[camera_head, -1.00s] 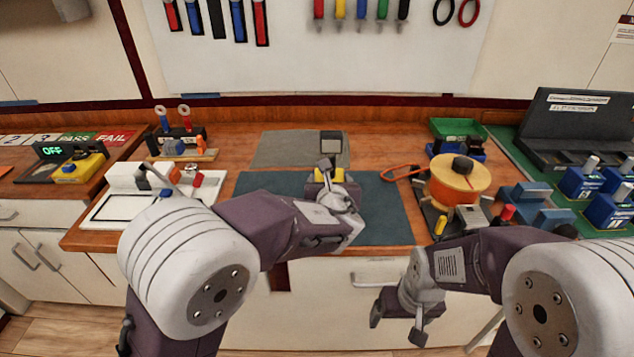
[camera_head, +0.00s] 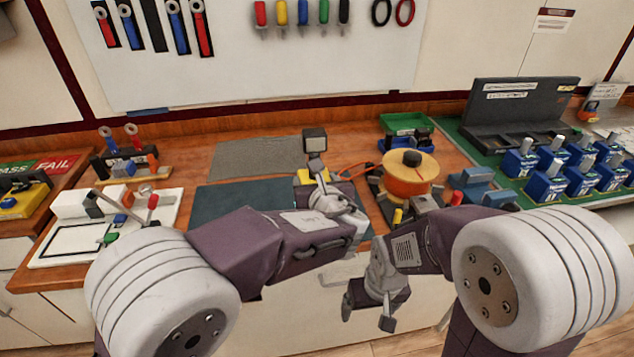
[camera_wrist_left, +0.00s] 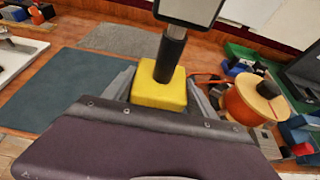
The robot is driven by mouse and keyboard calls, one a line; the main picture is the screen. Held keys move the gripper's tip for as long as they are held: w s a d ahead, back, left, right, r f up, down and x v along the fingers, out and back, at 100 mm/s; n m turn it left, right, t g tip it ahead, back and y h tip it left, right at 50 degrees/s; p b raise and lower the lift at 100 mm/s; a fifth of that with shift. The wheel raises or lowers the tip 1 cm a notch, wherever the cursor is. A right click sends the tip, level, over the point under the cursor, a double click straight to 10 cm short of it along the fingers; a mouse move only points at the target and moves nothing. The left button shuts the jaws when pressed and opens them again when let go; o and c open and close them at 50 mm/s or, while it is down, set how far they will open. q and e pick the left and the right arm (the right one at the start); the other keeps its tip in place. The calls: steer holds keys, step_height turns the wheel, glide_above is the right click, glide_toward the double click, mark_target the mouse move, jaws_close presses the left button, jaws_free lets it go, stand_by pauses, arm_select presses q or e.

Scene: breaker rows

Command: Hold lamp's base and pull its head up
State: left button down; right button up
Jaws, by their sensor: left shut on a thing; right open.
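The lamp has a yellow block base (camera_wrist_left: 158,92), a dark stem (camera_wrist_left: 170,55) and a square grey-black head (camera_wrist_left: 190,10). In the head view, the lamp's head (camera_head: 315,140) stands up above the yellow base (camera_head: 313,178). My left gripper (camera_head: 325,182) is shut on the base, with one finger on each side of it in the left wrist view (camera_wrist_left: 160,88). The base's lower part is partly hidden by the gripper. My right gripper (camera_head: 368,312) is open and empty, low in front of the bench, apart from the lamp.
A dark mat (camera_head: 235,200) and a grey mat (camera_head: 260,155) lie on the bench left of the lamp. An orange cable reel (camera_head: 409,180) stands close on the right. Several blue breakers (camera_head: 545,185) fill the right side. A white board (camera_head: 70,235) is at left.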

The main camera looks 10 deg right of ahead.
arm_select(q)
steer(key=shift+w+a+f+b, duration=0.9)
steer(key=shift+a+f+b, duration=0.65)
steer(key=shift+b, duration=0.4)
steer(key=shift+w+a+f+b, duration=0.9)
steer(key=shift+a+f+b, duration=0.7)
steer(key=shift+b, duration=0.35)
steer(key=shift+w+a+f+b, duration=0.9)
steer(key=shift+a+f+b, duration=0.5)
steer(key=shift+f+b, duration=0.45)
steer(key=shift+w+a+b, duration=0.15)
steer(key=shift+a+b, duration=0.1)
steer(key=shift+b, duration=0.05)
steer(key=shift+f, duration=0.15)
steer(key=shift+c, duration=1)
jaws_free()
